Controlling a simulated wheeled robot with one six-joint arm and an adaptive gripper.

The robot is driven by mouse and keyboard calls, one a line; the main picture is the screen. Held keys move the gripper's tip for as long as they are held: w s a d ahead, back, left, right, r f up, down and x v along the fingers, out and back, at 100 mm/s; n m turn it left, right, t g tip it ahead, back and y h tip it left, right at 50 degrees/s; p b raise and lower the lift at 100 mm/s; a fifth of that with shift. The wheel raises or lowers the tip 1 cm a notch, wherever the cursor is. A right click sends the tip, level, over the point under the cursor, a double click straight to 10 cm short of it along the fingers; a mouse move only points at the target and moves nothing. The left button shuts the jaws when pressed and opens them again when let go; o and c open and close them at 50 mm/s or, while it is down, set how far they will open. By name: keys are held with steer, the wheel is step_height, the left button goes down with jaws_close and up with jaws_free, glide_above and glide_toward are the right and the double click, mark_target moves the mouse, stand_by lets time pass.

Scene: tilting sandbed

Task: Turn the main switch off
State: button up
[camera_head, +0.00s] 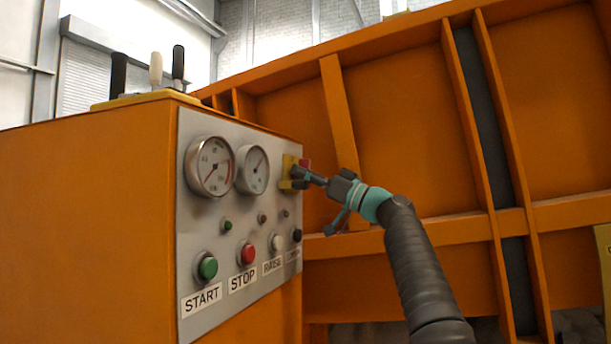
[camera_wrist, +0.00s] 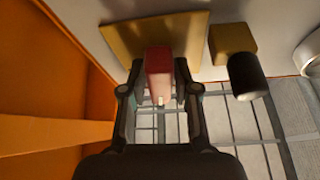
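The main switch has a red handle (camera_wrist: 158,72) in front of a yellow plate (camera_wrist: 155,38) in the wrist view. In the head view, the yellow plate (camera_head: 288,173) is at the right end of the grey control panel, with a bit of red (camera_head: 305,164) beside it. My gripper (camera_wrist: 159,75) has one finger on each side of the red handle, closed in close against it. In the head view my gripper (camera_head: 298,178) reaches the plate from the right, and its fingers partly cover the switch.
The grey panel (camera_head: 238,215) carries two gauges, several buttons and a green START button (camera_head: 207,267). A black cylinder on a yellow block (camera_wrist: 232,42) is close to my right finger in the wrist view. A ribbed orange wall (camera_head: 400,120) stands behind my arm.

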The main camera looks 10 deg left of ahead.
steer(key=shift+o, duration=0.9)
steer(key=shift+f+m+b, duration=0.1)
steer(key=shift+m+b, duration=0.2)
steer(key=shift+m, duration=0.1)
